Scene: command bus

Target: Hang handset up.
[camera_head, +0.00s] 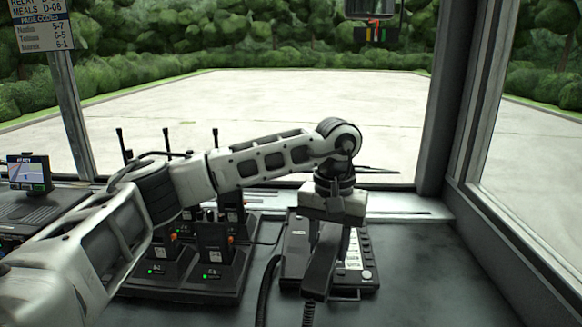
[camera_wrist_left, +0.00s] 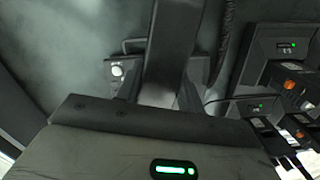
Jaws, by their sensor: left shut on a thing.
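A dark handset (camera_head: 321,268) slants over the desk phone base (camera_head: 294,262), its lower end reaching the base's front edge. A coiled cord hangs from it. The base has a column of buttons and a pale label strip on its right side. My left gripper (camera_head: 332,229) points down over the base and is shut on the handset. In the left wrist view the handset (camera_wrist_left: 173,48) runs up from the gripper body, with part of the base (camera_wrist_left: 118,70) beside it. I cannot tell whether the handset touches the base. My right gripper is out of view.
Several handheld radios stand in a charger (camera_head: 205,282) with green lights, left of the phone, under my left arm. A small screen (camera_head: 29,173) is at the far left. The counter (camera_head: 430,265) right of the phone is clear. Windows and posts bound the back.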

